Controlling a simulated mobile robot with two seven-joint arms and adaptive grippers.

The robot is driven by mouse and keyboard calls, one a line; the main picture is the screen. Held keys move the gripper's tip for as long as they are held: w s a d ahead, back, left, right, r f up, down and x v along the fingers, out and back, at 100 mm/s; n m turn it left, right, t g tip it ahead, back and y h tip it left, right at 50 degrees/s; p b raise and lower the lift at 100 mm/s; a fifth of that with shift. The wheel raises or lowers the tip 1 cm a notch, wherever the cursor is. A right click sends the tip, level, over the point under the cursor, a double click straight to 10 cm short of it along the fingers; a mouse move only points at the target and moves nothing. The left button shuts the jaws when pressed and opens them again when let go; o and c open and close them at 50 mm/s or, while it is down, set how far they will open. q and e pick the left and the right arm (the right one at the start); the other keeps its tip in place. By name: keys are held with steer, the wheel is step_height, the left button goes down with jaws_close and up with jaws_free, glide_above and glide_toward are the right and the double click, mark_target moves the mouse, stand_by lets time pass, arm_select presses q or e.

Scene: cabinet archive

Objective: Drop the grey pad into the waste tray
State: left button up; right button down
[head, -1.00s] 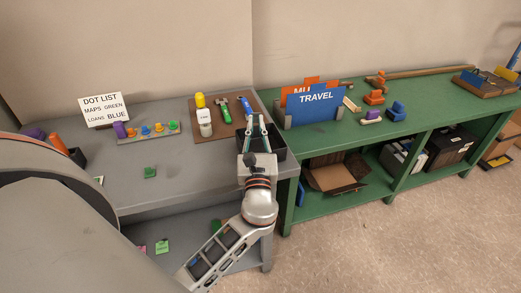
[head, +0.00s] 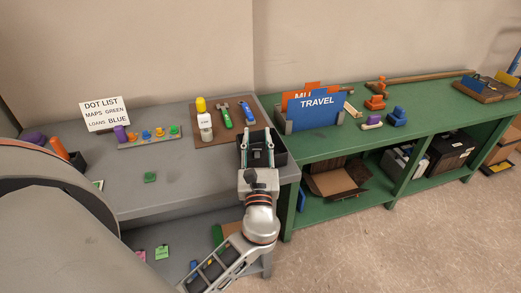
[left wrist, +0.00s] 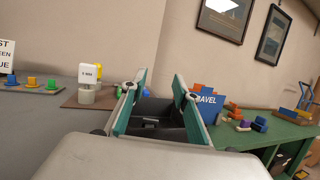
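The black waste tray (head: 274,148) sits at the right end of the grey bench, beside the green bench. My left gripper (head: 257,137) is over the tray, with its two fingers apart and nothing visible between them. In the left wrist view the open fingers (left wrist: 155,98) frame the dark inside of the tray (left wrist: 155,108). A small dark shape shows low between the fingers there; I cannot tell whether it is the grey pad. I cannot make out the grey pad elsewhere. My right gripper is not in view.
A brown board (head: 216,137) with a white bottle (head: 205,127) and tools lies left of the tray. A strip of coloured stamps (head: 150,136) and a sign (head: 104,114) stand farther left. A blue TRAVEL divider (head: 316,109) stands right, on the green bench.

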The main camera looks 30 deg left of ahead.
arm_select(q)
steer(key=v, duration=0.9)
steer(key=shift+s+d, duration=0.2)
